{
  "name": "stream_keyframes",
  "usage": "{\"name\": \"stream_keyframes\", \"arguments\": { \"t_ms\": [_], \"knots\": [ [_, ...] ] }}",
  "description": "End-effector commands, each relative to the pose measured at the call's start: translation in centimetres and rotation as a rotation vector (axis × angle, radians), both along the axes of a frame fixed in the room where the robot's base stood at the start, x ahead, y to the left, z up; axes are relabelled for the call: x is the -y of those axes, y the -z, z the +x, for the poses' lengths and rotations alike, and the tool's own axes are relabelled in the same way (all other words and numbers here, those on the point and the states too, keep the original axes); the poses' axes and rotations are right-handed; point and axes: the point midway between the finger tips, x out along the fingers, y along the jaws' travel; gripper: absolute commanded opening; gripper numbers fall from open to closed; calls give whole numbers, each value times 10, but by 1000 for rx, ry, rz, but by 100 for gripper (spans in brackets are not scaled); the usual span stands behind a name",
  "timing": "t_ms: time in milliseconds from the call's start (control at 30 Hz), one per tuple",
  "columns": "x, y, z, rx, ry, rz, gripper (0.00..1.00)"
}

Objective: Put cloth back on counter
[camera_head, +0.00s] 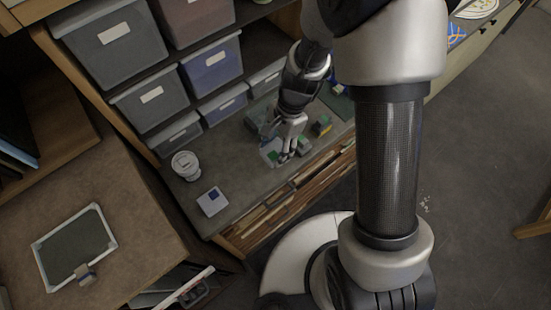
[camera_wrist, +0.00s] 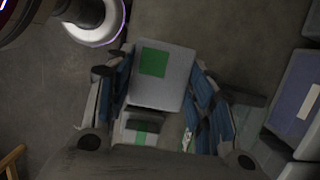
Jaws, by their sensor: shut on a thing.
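My gripper (camera_head: 285,150) is over the grey counter (camera_head: 237,178), near its front edge. It is shut on a pale grey flat square with a green patch, which may be the cloth; I cannot tell its material. The pale square (camera_head: 269,152) shows just left of the fingers in the head view. In the wrist view, the pale square (camera_wrist: 160,88) fills the gap between my gripper's fingers (camera_wrist: 162,75). I cannot tell whether the square touches the counter.
A white-lidded cup (camera_head: 185,165) and a white square with a blue patch (camera_head: 212,201) stand left on the counter. Small green-marked blocks (camera_head: 322,125) lie right of my gripper. Storage bins (camera_head: 150,101) line the back. A framed panel (camera_head: 75,248) lies on the lower-left wooden surface.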

Motion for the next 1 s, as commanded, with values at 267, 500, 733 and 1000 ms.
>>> {"name": "stream_keyframes", "arguments": {
  "t_ms": [267, 500, 733, 1000],
  "knots": [
    [0, 26, 1, 2, -1, 0, 23],
    [0, 61, 0, -1, 0, -1, 23],
    [0, 64, 1, 3, -1, 0, 23],
    [0, 68, 1, 2, -1, 0, 53]
  ]
}}
